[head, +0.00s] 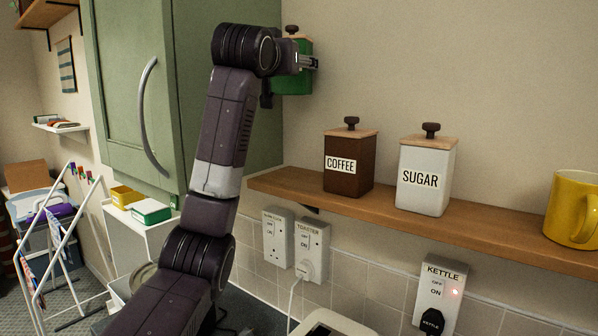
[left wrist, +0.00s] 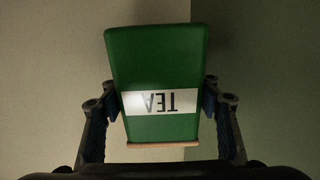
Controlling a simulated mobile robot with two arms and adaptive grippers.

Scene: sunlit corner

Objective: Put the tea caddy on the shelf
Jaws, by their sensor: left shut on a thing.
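The tea caddy is a green box with a white TEA label and a wooden lid with a dark knob. In the head view the tea caddy (head: 296,81) is held in the air above the left end of the wooden shelf (head: 472,226), partly hidden by my left gripper (head: 305,62). In the left wrist view the caddy (left wrist: 155,70) sits between both fingers of my left gripper (left wrist: 160,104), its label upside down in the picture. The left gripper is shut on it. My right gripper is in neither view.
A brown coffee caddy (head: 349,170), a white sugar caddy (head: 424,172) and a yellow mug (head: 573,208) stand on the shelf. The shelf's left end is bare. A green cupboard (head: 130,90) is close on the left. Switches, including a kettle switch (head: 440,283), are below.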

